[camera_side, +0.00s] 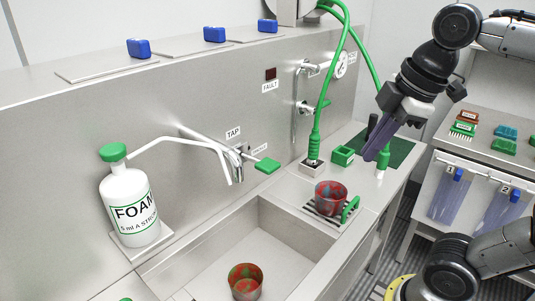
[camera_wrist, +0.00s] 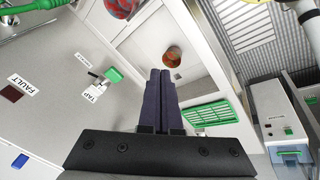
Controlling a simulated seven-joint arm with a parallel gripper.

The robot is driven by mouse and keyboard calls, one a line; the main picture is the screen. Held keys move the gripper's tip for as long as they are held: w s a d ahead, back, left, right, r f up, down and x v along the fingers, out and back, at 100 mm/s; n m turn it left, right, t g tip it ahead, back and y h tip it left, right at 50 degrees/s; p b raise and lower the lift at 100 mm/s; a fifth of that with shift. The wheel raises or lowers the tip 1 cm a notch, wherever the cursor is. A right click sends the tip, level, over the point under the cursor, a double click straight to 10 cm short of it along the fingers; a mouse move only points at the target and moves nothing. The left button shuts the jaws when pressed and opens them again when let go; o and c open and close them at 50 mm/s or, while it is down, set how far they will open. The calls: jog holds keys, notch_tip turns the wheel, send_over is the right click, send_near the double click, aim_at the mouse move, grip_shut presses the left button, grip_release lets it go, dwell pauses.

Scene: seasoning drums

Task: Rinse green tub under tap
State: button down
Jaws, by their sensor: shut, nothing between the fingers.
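Two tubs show red smears over their walls, so neither is plainly green. One tub (camera_side: 245,282), with green and brown-red patches, stands in the sink (camera_side: 215,262). The other tub (camera_side: 331,197), red with grey-green patches, stands on a slotted rack beside the sink. The wrist view shows a mottled orange-green tub (camera_wrist: 172,57) and part of a red tub (camera_wrist: 123,8); I cannot match them surely. The tap (camera_side: 238,163) is on the wall above the sink, with a green lever (camera_side: 267,166). My gripper (camera_side: 372,156) is shut and empty, high right of both tubs. Its fingers (camera_wrist: 160,73) point forward.
A white FOAM bottle (camera_side: 131,207) with a green cap stands left of the sink. Green hoses (camera_side: 345,35) hang from above close to my gripper. A small green box (camera_side: 343,156) and a dark green mat (camera_side: 398,149) lie on the right counter.

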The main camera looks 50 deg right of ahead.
jog(key=w+r+n+g, duration=0.1)
jog(key=w+r+n, duration=0.3)
jog(key=w+r, duration=0.2)
jog(key=n+g, duration=0.3)
jog(key=n, duration=0.2)
send_over(268, 164)
notch_tip(268, 164, down, 3)
jog(key=shift+f, duration=0.2)
jog(key=shift+f, duration=0.1)
notch_tip(268, 164, down, 14)
jog(key=shift+r, duration=0.1)
